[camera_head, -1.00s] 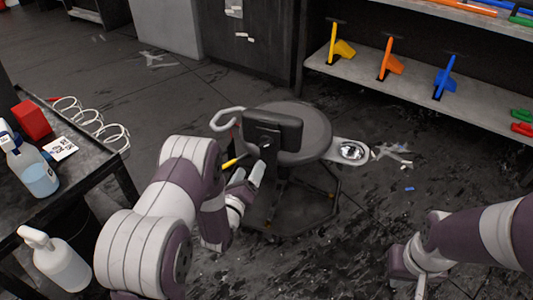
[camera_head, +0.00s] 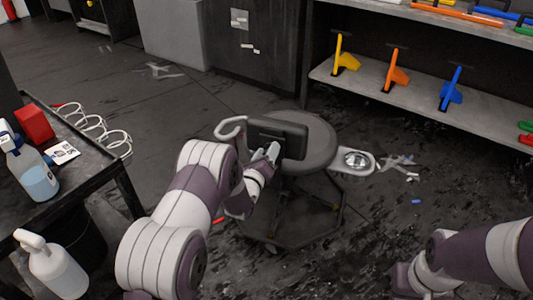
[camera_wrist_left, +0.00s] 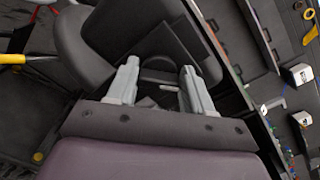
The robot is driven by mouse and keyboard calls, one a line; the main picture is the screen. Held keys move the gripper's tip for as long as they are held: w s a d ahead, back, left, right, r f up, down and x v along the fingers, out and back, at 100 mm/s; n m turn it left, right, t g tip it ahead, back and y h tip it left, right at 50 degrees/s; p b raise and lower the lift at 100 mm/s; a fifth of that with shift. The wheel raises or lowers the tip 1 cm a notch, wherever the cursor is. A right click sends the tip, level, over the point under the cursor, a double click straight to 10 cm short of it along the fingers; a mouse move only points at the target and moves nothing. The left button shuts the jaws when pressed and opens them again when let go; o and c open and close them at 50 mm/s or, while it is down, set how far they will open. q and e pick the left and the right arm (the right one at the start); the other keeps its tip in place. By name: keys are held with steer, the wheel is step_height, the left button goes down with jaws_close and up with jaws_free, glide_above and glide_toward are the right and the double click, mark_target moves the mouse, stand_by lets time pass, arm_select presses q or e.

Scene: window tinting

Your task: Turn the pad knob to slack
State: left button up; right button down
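A dark stool with a round seat (camera_head: 322,150) stands on the floor, with a black back pad (camera_head: 290,138) on its near side. My left gripper (camera_head: 271,153) is at the near face of this pad. In the left wrist view, the two grey fingers of my left gripper (camera_wrist_left: 160,72) are apart, pointing at the back of the dark pad (camera_wrist_left: 165,50). A dark part shows between the fingers, but I cannot tell whether it is the knob or whether they touch it. My right arm comes in at lower right; its fingers are not visible.
A cart (camera_head: 122,172) with a spray bottle (camera_head: 38,178) and red box (camera_head: 35,124) stands at left. A shelf (camera_head: 375,92) with coloured tools is behind.

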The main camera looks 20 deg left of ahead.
arm_select(q)
steer(key=shift+n, duration=0.4)
steer(key=n, duration=0.3)
steer(key=shift+a, duration=0.1)
steer(key=shift+c, duration=0.5)
steer(key=shift+d+f+n+p, duration=0.1)
steer(key=shift+d+n+p, duration=0.15)
steer(key=shift+n, duration=5.1)
steer(key=shift+d+f+n+p, duration=0.1)
steer(key=shift+f+n+p, duration=0.1)
steer(key=shift+n, duration=5.1)
steer(key=shift+d+f+n+p, duration=0.1)
steer(key=shift+d+n+p, duration=0.15)
steer(key=shift+n, duration=5.1)
